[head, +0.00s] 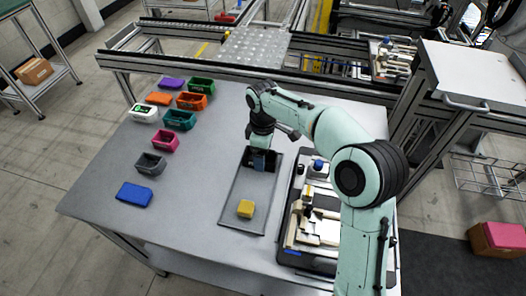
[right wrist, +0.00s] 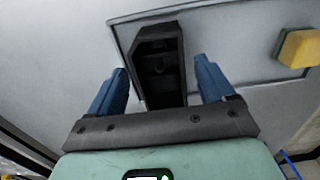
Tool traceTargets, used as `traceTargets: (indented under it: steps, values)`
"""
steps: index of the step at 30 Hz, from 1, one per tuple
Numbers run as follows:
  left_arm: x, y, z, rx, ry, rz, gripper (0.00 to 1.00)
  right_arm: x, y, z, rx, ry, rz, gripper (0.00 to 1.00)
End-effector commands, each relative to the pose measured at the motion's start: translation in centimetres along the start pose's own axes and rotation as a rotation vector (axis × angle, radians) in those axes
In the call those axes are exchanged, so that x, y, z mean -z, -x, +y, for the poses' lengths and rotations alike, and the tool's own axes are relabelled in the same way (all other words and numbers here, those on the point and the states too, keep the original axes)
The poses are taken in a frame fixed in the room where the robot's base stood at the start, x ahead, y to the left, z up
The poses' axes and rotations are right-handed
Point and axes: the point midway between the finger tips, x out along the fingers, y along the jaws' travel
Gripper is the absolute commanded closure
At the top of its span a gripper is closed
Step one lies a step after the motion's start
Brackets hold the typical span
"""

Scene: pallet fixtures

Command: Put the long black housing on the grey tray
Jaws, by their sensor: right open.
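The long black housing (right wrist: 160,45) lies within the outline of the grey tray (right wrist: 215,45) in the right wrist view. In the head view, only a dark patch of it shows under my gripper at the tray's far end. The tray (head: 238,190) lies on the grey table. My right gripper (right wrist: 167,85) is open, its blue fingers on either side of the housing's near end with gaps visible. It also shows in the head view (head: 261,160), pointing down over the tray. Whether the housing rests fully flat is hard to tell. My left gripper is out of view.
A yellow block (head: 246,208) sits at the tray's near end. To the right, a dark case (head: 296,225) holds assorted parts. Several coloured bins and blocks, including a green bin (head: 180,120) and a blue block (head: 134,195), stand on the left. The front-left middle is clear.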

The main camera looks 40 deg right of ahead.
Motion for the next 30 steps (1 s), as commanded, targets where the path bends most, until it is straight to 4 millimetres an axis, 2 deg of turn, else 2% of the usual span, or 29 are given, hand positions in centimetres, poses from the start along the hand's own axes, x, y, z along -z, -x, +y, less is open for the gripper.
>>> traceTargets:
  steps: [5, 8, 15, 21, 25, 30]
  values:
    - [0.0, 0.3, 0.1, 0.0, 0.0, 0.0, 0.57, 0.0, 1.0, 0.0, -0.002, 0.0, 0.002, 0.18]
    - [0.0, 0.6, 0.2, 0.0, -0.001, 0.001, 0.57, 0.1, 2.7, 0.1, -0.003, 0.0, 0.003, 0.18]
    - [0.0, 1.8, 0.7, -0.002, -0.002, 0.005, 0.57, 0.1, 8.1, 0.1, -0.003, 0.0, 0.003, 0.18]
    - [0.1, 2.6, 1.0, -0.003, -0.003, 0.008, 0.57, 0.1, 11.3, 0.0, -0.002, 0.0, 0.002, 0.18]
    - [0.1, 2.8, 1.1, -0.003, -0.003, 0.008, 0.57, 0.1, 12.2, 0.0, -0.001, 0.0, 0.001, 0.18]
    - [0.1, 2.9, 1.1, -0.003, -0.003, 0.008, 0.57, 0.0, 12.4, 0.0, 0.0, 0.0, -0.001, 0.18]
